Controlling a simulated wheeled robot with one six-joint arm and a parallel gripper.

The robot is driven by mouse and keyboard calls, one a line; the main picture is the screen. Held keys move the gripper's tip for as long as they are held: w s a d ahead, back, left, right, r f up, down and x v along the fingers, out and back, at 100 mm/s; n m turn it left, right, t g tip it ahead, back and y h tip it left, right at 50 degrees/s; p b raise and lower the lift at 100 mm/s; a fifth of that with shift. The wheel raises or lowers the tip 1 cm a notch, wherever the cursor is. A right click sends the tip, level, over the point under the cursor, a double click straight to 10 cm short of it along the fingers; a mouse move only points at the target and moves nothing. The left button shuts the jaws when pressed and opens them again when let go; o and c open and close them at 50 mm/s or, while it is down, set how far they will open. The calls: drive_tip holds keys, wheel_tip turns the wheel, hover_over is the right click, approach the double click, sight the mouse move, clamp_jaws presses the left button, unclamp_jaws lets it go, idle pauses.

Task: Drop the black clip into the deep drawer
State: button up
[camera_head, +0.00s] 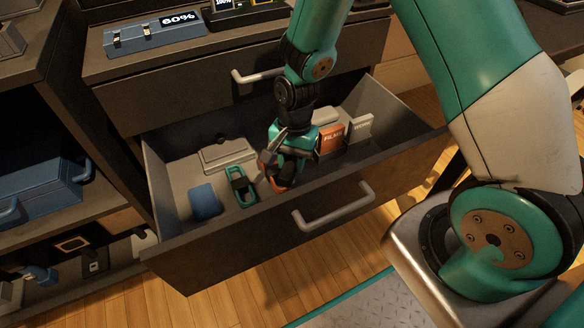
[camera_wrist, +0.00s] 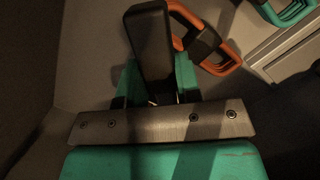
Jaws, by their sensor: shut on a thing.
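My gripper (camera_head: 284,158) is down inside the open deep drawer (camera_head: 225,245), near its front wall. In the wrist view my gripper (camera_wrist: 155,85) is shut on a dark, elongated piece, the black clip (camera_wrist: 150,42), which sticks out past the fingers. Its lower part is hidden between them. An orange and black clip (camera_wrist: 208,42) lies just beyond it on the drawer floor; it also shows beside my gripper in the head view (camera_head: 283,184). I cannot tell whether the black clip touches the floor or the orange clip.
In the drawer are a green clip (camera_head: 240,187), a blue block (camera_head: 205,202), a flat grey case (camera_head: 226,154), an orange box (camera_head: 331,138) and a grey box (camera_head: 360,128). The drawer handle (camera_head: 333,207) protrudes in front. A closed drawer (camera_head: 185,98) sits above.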

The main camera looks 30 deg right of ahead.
drive_tip(key=shift+f, duration=0.85)
drive_tip(key=shift+f, duration=0.1)
drive_tip(key=shift+f, duration=0.4)
drive_tip(key=shift+f, duration=0.15)
drive_tip(key=o, duration=1)
